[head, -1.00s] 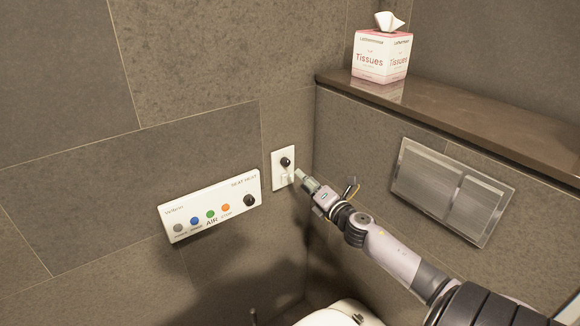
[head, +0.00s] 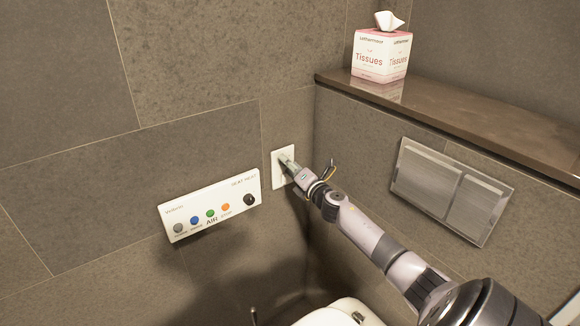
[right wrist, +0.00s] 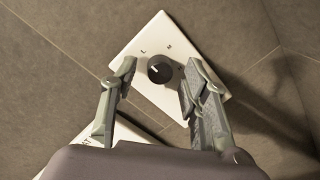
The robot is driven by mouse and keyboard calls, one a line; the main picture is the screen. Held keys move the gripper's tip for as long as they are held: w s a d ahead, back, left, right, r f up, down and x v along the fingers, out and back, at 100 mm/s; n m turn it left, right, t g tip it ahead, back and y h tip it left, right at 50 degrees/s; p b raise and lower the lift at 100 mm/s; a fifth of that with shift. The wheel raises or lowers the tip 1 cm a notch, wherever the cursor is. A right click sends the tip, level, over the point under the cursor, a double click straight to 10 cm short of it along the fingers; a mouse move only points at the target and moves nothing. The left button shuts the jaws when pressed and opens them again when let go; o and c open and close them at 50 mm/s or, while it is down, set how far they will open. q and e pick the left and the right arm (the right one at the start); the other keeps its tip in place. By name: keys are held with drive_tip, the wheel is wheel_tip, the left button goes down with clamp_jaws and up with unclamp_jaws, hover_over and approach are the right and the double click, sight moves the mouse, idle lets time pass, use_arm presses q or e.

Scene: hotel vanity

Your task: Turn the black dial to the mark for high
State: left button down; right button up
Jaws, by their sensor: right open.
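The black dial (right wrist: 160,69) sits on a white wall plate (right wrist: 152,40), which also shows in the head view (head: 277,180). The letters L and M are readable on the plate; I cannot make out a clear high mark. The dial's pale pointer line slants to the upper left, roughly toward L. My right gripper (right wrist: 158,74) is open, with one finger on each side of the dial and visible gaps between. In the head view my right gripper (head: 288,163) covers the dial. My left gripper is not in view.
A white control panel (head: 180,210) with coloured buttons and another black knob (head: 249,200) is on the wall to the left. A metal flush plate (head: 450,190) is at right. A tissue box (head: 381,55) stands on the ledge (head: 470,110) above.

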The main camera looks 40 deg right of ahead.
drive_tip(key=shift+c, duration=0.2)
clamp_jaws()
